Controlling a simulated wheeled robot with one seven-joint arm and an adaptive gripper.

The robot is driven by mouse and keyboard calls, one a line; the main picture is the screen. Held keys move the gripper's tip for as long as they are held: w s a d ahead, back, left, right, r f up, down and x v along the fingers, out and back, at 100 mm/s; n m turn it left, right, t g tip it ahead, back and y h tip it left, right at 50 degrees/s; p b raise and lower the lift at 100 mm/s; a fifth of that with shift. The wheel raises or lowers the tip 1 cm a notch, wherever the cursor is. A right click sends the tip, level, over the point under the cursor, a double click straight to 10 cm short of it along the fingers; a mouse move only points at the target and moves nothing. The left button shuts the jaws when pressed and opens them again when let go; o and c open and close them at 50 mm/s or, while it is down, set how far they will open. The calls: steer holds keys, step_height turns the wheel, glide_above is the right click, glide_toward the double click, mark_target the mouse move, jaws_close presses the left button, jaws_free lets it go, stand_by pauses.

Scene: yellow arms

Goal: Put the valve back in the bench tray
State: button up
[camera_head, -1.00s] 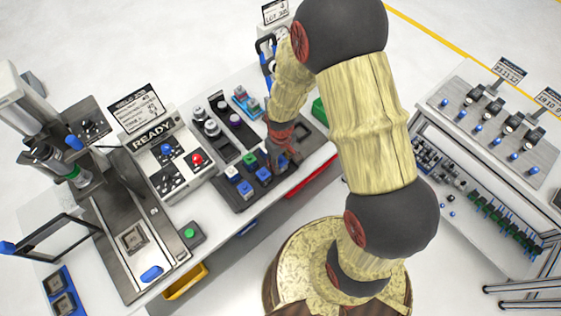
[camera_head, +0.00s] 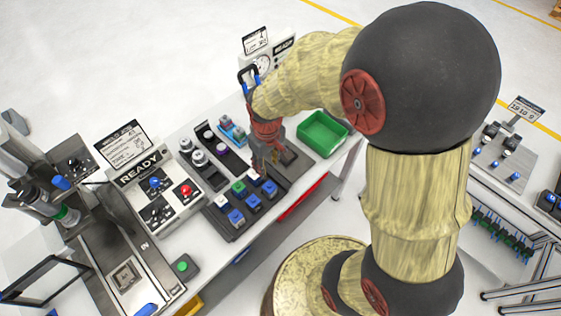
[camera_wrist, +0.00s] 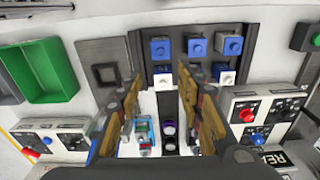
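The dark bench tray (camera_head: 225,231) holds several valves in two rows. The front row has blue valves (camera_head: 253,203). The back row shows a white-topped valve (camera_head: 221,201), a green-topped one (camera_head: 238,187) and another white one partly behind my gripper. In the wrist view the tray (camera_wrist: 177,45) shows three blue valves (camera_wrist: 197,46) above a second row with white tops (camera_wrist: 162,78). My gripper (camera_head: 262,172) is just above the tray's right end. In the wrist view my gripper (camera_wrist: 160,108) has its fingers apart, with nothing seen held between them.
A green bin (camera_head: 322,133) stands right of the tray; a grey plate with a square recess (camera_wrist: 105,74) lies between them. A READY control box (camera_head: 160,187) stands left. Darker trays with purple and grey parts (camera_head: 207,165) and a blue rack (camera_head: 233,131) lie behind.

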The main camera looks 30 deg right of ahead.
steer(key=s+r+m+t, duration=0.1)
steer(key=s+r, duration=0.3)
steer(key=r, duration=0.3)
steer(key=s+r+m+t, duration=0.1)
steer(key=s+r+t, duration=0.1)
steer(key=s+r, duration=0.3)
steer(key=s+r+m+t, duration=0.1)
steer(key=s+r, duration=0.4)
steer(key=r, duration=0.6)
steer(key=shift+t, duration=0.5)
step_height(320, 180, down, 10)
steer(key=b, duration=1)
